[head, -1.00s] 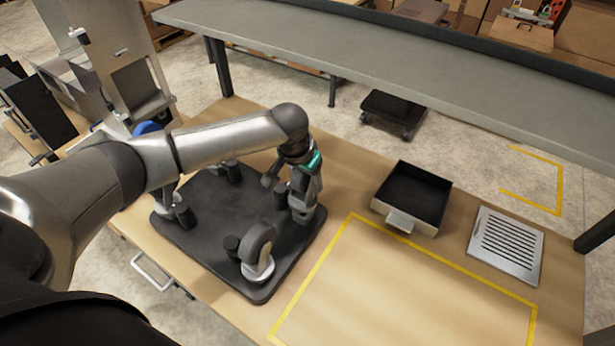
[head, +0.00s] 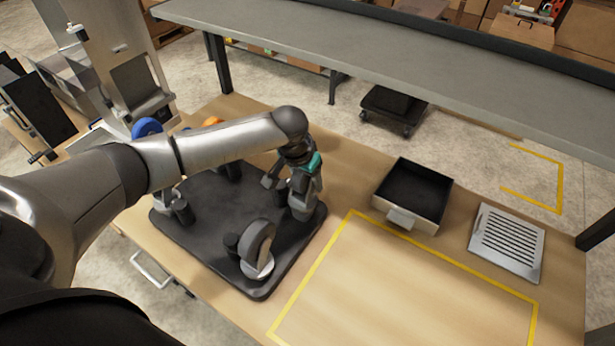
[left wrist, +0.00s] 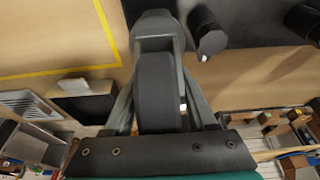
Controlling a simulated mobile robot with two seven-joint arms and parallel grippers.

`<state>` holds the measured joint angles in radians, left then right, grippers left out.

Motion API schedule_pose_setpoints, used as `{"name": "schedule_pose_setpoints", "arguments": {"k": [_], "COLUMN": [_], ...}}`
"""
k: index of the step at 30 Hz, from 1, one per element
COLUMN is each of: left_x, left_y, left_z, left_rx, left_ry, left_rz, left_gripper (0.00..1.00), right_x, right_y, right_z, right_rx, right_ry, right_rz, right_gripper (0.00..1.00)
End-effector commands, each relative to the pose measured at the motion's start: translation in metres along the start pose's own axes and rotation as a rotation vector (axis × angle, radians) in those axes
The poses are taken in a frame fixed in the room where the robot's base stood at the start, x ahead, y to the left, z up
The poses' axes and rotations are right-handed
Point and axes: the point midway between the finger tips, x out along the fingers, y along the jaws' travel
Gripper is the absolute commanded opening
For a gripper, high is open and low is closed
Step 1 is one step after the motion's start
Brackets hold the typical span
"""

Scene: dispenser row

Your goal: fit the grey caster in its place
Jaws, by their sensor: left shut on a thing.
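My left gripper (head: 303,196) is over the right corner of a black plate (head: 215,240). In the left wrist view its fingers (left wrist: 160,112) are shut on a caster with a dark grey wheel (left wrist: 156,88) and a grey fork. The caster points down at the plate edge, beside a black post (left wrist: 208,32). I cannot tell whether it touches the plate. Another caster with a dark grey wheel (head: 260,240) and a pale base stands at the plate's near corner, beside a post. My arm hides part of the plate. My right gripper is not in view.
A blue round thing (head: 146,127) and an orange one (head: 211,121) show behind my arm. A black open tray (head: 413,190) and a slotted metal grate (head: 507,240) lie at right. The yellow-outlined table area (head: 410,280) is clear. A grey shelf (head: 380,55) spans the back.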

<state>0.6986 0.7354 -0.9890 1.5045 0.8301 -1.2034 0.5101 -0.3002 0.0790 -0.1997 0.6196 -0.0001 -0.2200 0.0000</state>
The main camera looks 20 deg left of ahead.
Motion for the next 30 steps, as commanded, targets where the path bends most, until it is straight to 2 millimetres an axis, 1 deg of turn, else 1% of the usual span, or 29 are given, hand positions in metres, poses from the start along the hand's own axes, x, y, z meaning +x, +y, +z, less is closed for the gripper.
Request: {"name": "schedule_pose_setpoints", "arguments": {"k": [27, 28, 30], "left_x": [0.022, 0.021, 0.021], "left_y": [0.000, 0.000, 0.000], "left_z": [0.006, 0.005, 0.005], "left_rx": [0.000, 0.000, 0.000], "left_ry": [0.003, 0.003, 0.003], "left_rz": [0.002, 0.001, 0.001], "left_gripper": [0.00, 0.60, 0.67], "right_x": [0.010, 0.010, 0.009], "right_y": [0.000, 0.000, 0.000], "right_z": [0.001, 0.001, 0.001], "right_rx": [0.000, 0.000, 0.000], "right_ry": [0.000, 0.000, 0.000], "right_rz": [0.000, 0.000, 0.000], "right_gripper": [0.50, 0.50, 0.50]}}
